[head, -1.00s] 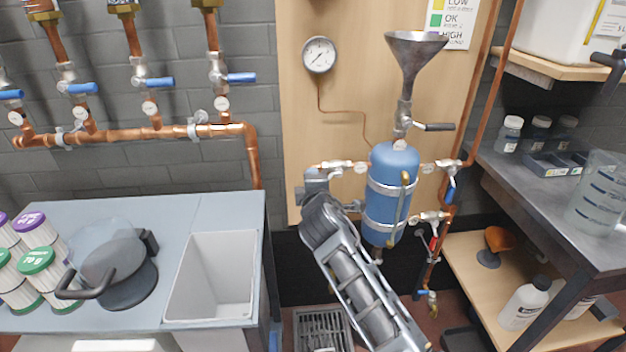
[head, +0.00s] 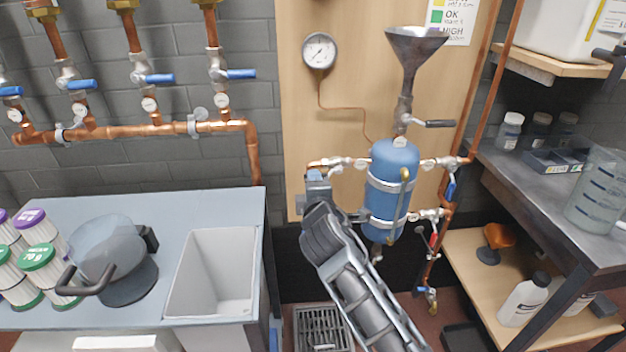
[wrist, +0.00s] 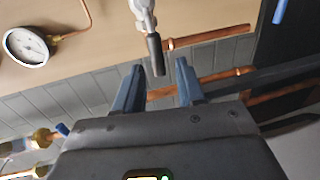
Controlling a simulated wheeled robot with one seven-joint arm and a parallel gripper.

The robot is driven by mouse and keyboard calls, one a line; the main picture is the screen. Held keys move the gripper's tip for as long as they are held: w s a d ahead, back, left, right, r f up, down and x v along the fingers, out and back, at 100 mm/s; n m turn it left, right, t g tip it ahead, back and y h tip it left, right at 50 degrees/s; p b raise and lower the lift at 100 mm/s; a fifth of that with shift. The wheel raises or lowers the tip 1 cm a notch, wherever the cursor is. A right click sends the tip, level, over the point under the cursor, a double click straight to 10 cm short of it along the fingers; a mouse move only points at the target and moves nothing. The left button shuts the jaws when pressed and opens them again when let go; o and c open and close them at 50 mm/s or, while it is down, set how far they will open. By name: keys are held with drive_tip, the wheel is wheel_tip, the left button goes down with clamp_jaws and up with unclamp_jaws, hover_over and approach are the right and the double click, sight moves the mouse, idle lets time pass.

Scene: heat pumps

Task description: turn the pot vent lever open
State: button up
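The pot is a blue upright tank (head: 390,205) with metal bands, fixed to a wooden board and topped by a metal funnel (head: 411,55). A metal valve (wrist: 141,10) with a short dark lever (wrist: 154,55) shows in the wrist view; I take this lever for the vent lever. My gripper (wrist: 158,70) is open, and the lever points down into the gap between its two fingers. I cannot tell whether either finger touches it. In the head view my gripper (head: 318,178) is left of the tank and hides the lever.
A black-handled valve lever (head: 433,123) sits under the funnel. A gauge (head: 319,50) hangs on the board. Copper pipes with blue levers run along the left wall. A sink (head: 212,272) stands at left, and a dark shelf bench (head: 560,210) at right.

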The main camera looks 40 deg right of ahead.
drive_tip(key=shift+v, duration=1.55)
drive_tip(key=s+a+f+m+t+y, duration=0.15)
drive_tip(key=s+a+f+y, duration=0.35)
drive_tip(key=s, duration=0.6)
drive_tip(key=s+a+f+m+y, duration=0.15)
drive_tip(key=s+a+f, duration=0.25)
drive_tip(key=s+a, duration=0.55)
drive_tip(key=s+r+m+y, duration=0.1)
drive_tip(key=s+r+m, duration=0.3)
drive_tip(key=s, duration=0.7)
drive_tip(key=s+a+r+m+y, duration=0.1)
drive_tip(key=s+r+m, duration=0.3)
drive_tip(key=s+r, duration=0.3)
drive_tip(key=s, duration=0.5)
drive_tip(key=shift+o, duration=0.2)
drive_tip(key=shift+r, duration=0.1)
